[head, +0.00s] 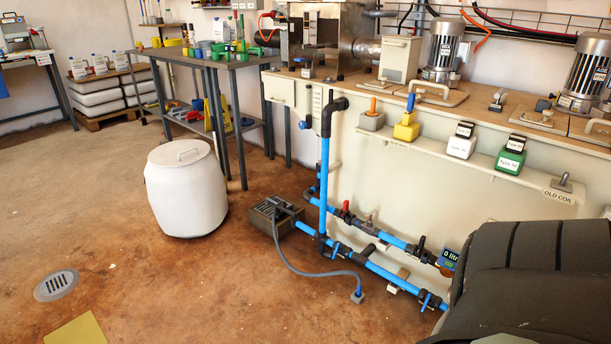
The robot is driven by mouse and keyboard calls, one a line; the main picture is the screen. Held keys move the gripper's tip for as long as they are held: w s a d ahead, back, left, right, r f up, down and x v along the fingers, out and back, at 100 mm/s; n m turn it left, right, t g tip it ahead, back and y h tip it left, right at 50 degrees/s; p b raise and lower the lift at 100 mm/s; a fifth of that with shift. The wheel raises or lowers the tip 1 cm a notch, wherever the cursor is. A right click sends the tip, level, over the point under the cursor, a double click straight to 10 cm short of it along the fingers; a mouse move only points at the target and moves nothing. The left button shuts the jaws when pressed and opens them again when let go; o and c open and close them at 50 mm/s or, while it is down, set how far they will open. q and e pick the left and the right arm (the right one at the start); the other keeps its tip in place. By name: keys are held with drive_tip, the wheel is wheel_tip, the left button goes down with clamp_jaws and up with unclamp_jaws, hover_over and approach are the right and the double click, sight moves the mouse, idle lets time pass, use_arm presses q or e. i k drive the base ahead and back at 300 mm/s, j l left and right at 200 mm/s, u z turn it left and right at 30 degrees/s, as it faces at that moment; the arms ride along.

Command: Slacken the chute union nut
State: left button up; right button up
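I cannot make out for certain which part is the chute union nut. Blue pipes (376,269) with black fittings run low along the front of the cream machine cabinet (440,200). A blue riser pipe (324,170) stands upright, with a black elbow (333,105) at its top. A stainless steel box-shaped unit (322,38) stands on the cabinet top at the back. Any nut on these parts is too small to tell. Neither of my grippers is in view.
A white lidded drum (186,188) stands on the brown floor left of the pipes. A grey hose (295,268) crosses the floor there. A dark ribbed bulky object (530,270) blocks the lower right. A workbench (220,62) stands behind the drum. The left floor is mostly clear.

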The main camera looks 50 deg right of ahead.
sight(349, 216)
drive_tip(key=i+z, duration=0.35)
drive_tip(key=i+j+z, duration=0.15)
drive_tip(key=i+z, duration=0.15)
drive_tip(key=i, duration=0.25)
drive_tip(key=i+j+z, duration=0.2)
drive_tip(key=i+z, duration=0.35)
drive_tip(key=z, duration=0.2)
drive_tip(key=i+z, duration=0.2)
drive_tip(key=z, duration=0.2)
drive_tip(key=i+j+z, duration=0.15)
drive_tip(key=z, duration=0.25)
drive_tip(key=i+j+z, duration=0.2)
drive_tip(key=z, duration=0.2)
drive_tip(key=i+j+z, duration=0.15)
drive_tip(key=i+z, duration=0.35)
drive_tip(key=i+j+z, duration=0.3)
drive_tip(key=i+z, duration=0.15)
drive_tip(key=i, duration=0.1)
